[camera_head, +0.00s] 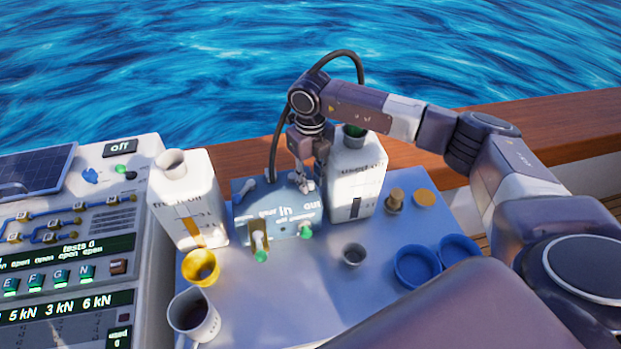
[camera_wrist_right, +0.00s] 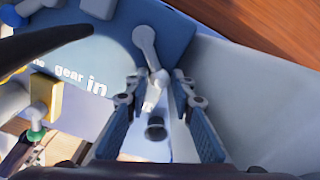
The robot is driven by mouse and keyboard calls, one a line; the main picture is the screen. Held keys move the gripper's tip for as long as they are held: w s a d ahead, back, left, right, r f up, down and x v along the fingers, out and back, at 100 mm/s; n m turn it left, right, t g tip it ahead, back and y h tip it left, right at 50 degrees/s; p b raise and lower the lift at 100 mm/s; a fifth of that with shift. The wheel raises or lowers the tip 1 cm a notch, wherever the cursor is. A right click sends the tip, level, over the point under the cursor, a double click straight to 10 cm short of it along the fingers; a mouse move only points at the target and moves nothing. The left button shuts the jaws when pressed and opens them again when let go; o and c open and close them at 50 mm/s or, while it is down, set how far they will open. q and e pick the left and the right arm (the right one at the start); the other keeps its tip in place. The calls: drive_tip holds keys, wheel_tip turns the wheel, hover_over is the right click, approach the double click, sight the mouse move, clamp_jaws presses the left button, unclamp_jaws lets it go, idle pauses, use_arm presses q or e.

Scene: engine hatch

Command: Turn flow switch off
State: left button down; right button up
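I cannot read which one is the flow switch. My right gripper (camera_head: 304,184) is over the box's top, beside the right canister. In the wrist view, the right gripper (camera_wrist_right: 163,128) is open, with a pale lever (camera_wrist_right: 147,42) with a dark end between its fingers. Gaps show on both sides. My left gripper is out of view.
White canisters stand left (camera_head: 183,195) and right (camera_head: 352,185) of the box. A yellow cup (camera_head: 200,267), a mug (camera_head: 195,318), a small grey cup (camera_head: 354,255) and blue rings (camera_head: 415,267) are in front. A control panel with an "off" display (camera_head: 120,148) is at the left.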

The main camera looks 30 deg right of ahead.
sight(297, 195)
clamp_jaws()
drive_tip(key=shift+a, duration=0.1)
drive_tip(key=m, duration=0.1)
drive_tip(key=a+m+b, duration=0.1)
drive_tip(key=m, duration=0.1)
drive_tip(key=a+m, duration=0.1)
drive_tip(key=shift+s, duration=0.35)
drive_tip(key=shift+w+a+m+b, duration=0.1)
drive_tip(key=shift+a+m+b, duration=0.4)
drive_tip(key=shift+m, duration=0.7)
drive_tip(key=shift+a+m+b, duration=0.35)
drive_tip(key=shift+a+m, duration=0.1)
drive_tip(key=shift+m, duration=0.75)
drive_tip(key=shift+r, duration=0.1)
drive_tip(key=shift+o, duration=1.1)
unclamp_jaws()
